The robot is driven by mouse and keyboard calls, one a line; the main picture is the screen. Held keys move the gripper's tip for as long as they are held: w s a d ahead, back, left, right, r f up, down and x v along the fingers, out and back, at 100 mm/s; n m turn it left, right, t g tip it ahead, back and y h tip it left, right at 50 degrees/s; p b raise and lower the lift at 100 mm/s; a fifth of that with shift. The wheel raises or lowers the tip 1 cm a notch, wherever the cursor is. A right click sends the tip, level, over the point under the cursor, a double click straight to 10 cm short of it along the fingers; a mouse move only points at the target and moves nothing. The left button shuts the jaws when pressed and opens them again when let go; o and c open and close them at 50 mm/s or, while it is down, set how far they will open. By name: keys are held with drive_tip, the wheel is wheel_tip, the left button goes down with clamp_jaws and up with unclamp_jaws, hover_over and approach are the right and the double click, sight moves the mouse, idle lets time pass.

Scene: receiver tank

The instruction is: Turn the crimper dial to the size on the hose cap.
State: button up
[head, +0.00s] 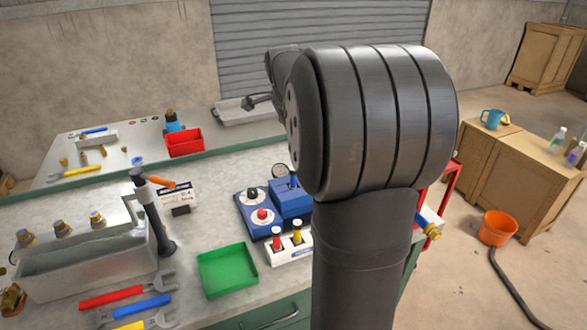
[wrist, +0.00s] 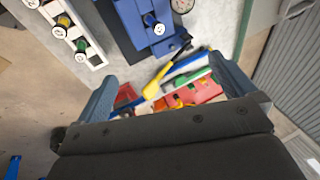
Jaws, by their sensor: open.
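The blue crimper unit (head: 289,203) stands on the bench in the head view, partly behind my arm. Beside it is a blue panel with a black dial (head: 252,194) and a red knob (head: 263,215). The dial's setting is too small to read. In the wrist view, part of the blue unit (wrist: 133,30) shows at the top, with a round white-faced part (wrist: 158,29). My gripper (wrist: 167,88) is open and empty, above a red tray of tools. The arm hides it in the head view. I cannot make out the hose cap or its size.
A white rack (head: 288,254) with red and yellow plugs stands in front of the blue panel. A green tray (head: 228,270), a black post (head: 155,220) with an orange handle and a grey trough (head: 85,268) are to the left. A red tool tray (wrist: 205,90) lies below my gripper.

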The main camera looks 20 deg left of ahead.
drive_tip(key=shift+v, duration=1.1)
drive_tip(key=c, duration=1)
drive_tip(key=n+g+y, duration=0.2)
drive_tip(key=n, duration=1.9)
approach(252, 191)
drive_tip(key=x, duration=0.8)
drive_tip(key=shift+w+a+f, duration=0.1)
drive_tip(key=shift+f, duration=0.3)
drive_tip(key=c, duration=1)
